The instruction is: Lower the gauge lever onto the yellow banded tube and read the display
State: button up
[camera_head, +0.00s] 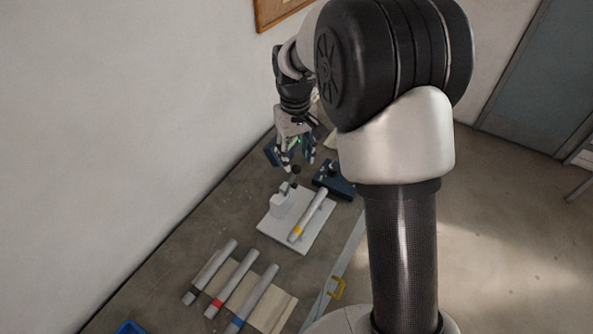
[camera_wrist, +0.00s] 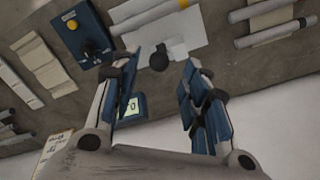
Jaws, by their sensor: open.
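The yellow banded tube (camera_head: 308,214) lies on the white gauge plate (camera_head: 268,229), its yellow band at the near end. The gauge's light block (camera_head: 282,204) stands beside the tube. A dark round lever knob (camera_head: 296,169) is above the block and also shows in the wrist view (camera_wrist: 158,62). My gripper (camera_head: 298,160) is open and empty above the gauge. In the wrist view the knob appears between its fingertips (camera_wrist: 162,65); I cannot tell if they touch it. A small lit display (camera_wrist: 131,107) is partly hidden by a finger, and its reading is not clear.
Tubes with black (camera_head: 211,270), red (camera_head: 232,284) and blue (camera_head: 252,299) bands lie on a pale board (camera_head: 275,313) nearer me. A dark blue device (camera_head: 336,181) stands right of the gauge. A blue bin (camera_head: 131,327) is at lower left. A wall borders the bench.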

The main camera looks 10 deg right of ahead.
aim_at(296, 166)
notch_tip(296, 166, down, 6)
jog(key=shift+w+f, duration=0.15)
jog(key=shift+f, duration=0.1)
jog(key=c, duration=0.8)
